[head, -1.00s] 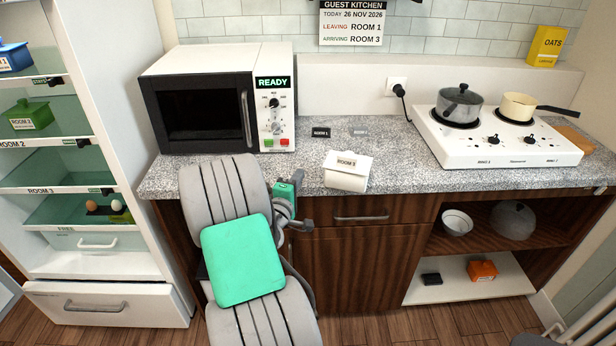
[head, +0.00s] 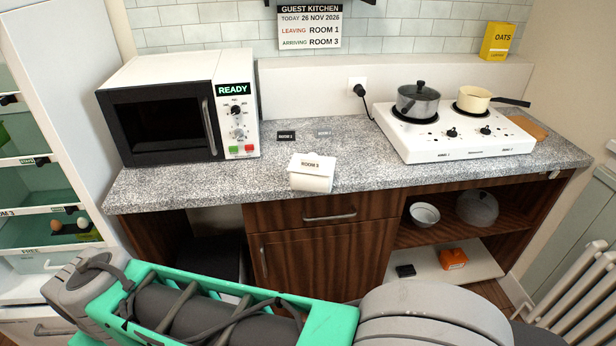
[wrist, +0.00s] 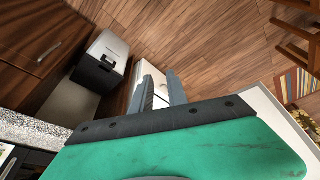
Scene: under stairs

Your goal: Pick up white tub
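The white tub (head: 311,181) stands on the grey speckled counter near its front edge, right of the microwave, with a "ROOM 3" label on its lid. It is not seen in the wrist view. My gripper (wrist: 161,88) shows in the wrist view with its two grey fingers apart, pointing over the floor, away from the tub. Nothing is seen held between them. In the head view my arm crosses the bottom of the picture, below the counter front, and the fingers are not visible.
A microwave (head: 183,110) stands left of the tub. A hob (head: 455,140) with two pans is to the right. Two small labels (head: 286,136) lie behind the tub. A bin (wrist: 103,60) stands on the floor. The counter (head: 365,172) right of the tub is clear.

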